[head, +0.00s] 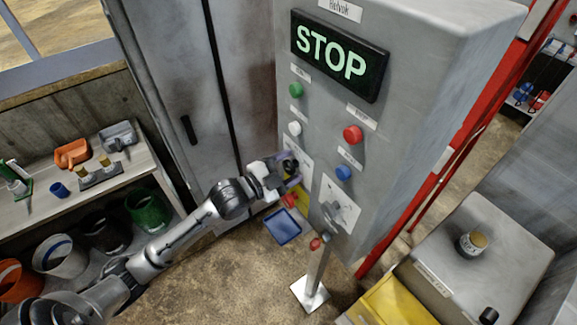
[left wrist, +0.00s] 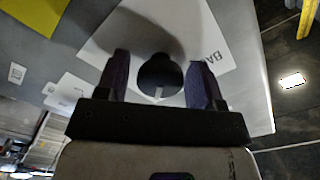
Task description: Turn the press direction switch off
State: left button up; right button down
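The press direction switch appears as a dark round knob (left wrist: 160,77) with a light pointer mark, on a white label plate (left wrist: 219,43) in the left wrist view. In the head view a black knob (head: 290,166) sits low on the left of the grey cabinet's front. My left gripper (head: 279,172) is at this knob. In the left wrist view its two dark fingers (left wrist: 160,72) are spread, one on each side of the knob, with gaps visible. I cannot tell how deep they reach around it. My right gripper is not in view.
The grey cabinet (head: 405,135) carries a lit STOP sign (head: 335,54), green (head: 296,90), white (head: 295,129), red (head: 353,134) and blue (head: 344,172) buttons. A second plate (head: 340,204) is lower right. A metal post (head: 316,270) stands in front. A shelf (head: 75,200) is left.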

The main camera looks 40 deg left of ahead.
pick_arm(q)
jog(key=c, duration=0.7)
jog(key=shift+r+n+p, duration=0.15)
jog(key=shift+n+p, duration=0.55)
jog(key=shift+p, duration=0.2)
jog(key=n+p, duration=0.2)
jog(key=shift+n, duration=0.3)
jog(key=shift+n+p, duration=2)
jog(key=shift+n, duration=0.4)
jog(key=shift+n+p, duration=0.3)
jog(key=shift+n, duration=0.2)
jog(key=shift+f, duration=0.2)
